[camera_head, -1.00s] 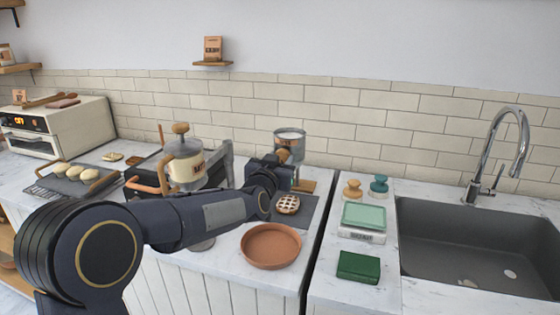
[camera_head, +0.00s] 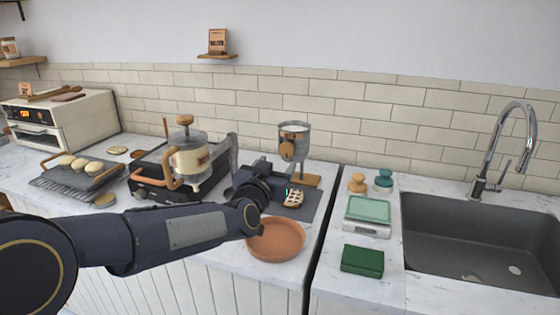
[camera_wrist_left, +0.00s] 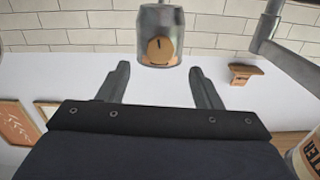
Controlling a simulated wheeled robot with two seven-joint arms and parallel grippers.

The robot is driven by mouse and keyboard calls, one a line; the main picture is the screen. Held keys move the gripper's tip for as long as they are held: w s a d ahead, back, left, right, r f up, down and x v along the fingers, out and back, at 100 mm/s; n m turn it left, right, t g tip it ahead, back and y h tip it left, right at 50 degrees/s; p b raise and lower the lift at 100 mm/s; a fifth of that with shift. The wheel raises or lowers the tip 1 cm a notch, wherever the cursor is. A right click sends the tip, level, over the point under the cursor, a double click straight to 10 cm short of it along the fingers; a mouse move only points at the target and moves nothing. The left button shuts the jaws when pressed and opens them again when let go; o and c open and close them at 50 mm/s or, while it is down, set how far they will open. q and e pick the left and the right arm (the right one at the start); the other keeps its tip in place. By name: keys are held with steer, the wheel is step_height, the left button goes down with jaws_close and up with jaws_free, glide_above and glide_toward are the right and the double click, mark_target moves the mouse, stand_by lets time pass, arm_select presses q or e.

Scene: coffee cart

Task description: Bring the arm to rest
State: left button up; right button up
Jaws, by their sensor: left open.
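My left arm comes in from the left in the head view and reaches low across the front of the counter. My left gripper (camera_head: 288,193) is at its end, just beside a round lattice-topped pastry (camera_head: 294,199) on a dark mat. In the left wrist view the two fingers (camera_wrist_left: 160,75) stand wide apart with nothing between them. A grey metal canister with a round wooden knob (camera_wrist_left: 160,40) shows beyond the fingertips; the head view shows it on a stand (camera_head: 294,142) behind the gripper. My right gripper is not in view.
A terracotta dish (camera_head: 276,240) lies close by the forearm. A glass pot with a wooden handle (camera_head: 190,160) stands on the black stove behind the arm. A scale (camera_head: 367,228), green block (camera_head: 362,261) and sink (camera_head: 480,240) are to the right. A toaster oven (camera_head: 65,125) is at left.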

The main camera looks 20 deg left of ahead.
arm_select(q)
steer(key=shift+s, duration=0.3)
steer(key=s+f+n+g+h+p, duration=0.1)
steer(key=s+f+g+p, duration=0.1)
steer(key=s, duration=1)
steer(key=s+f+n+g+h+p, duration=0.1)
steer(key=s+f+g, duration=0.4)
steer(key=s, duration=0.7)
steer(key=s+f+g+h+p, duration=0.1)
steer(key=s+f+g+p, duration=0.2)
steer(key=s, duration=0.9)
steer(key=shift+a+f+n+g, duration=0.35)
steer(key=shift+f+g, duration=0.25)
steer(key=shift+g, duration=0.6)
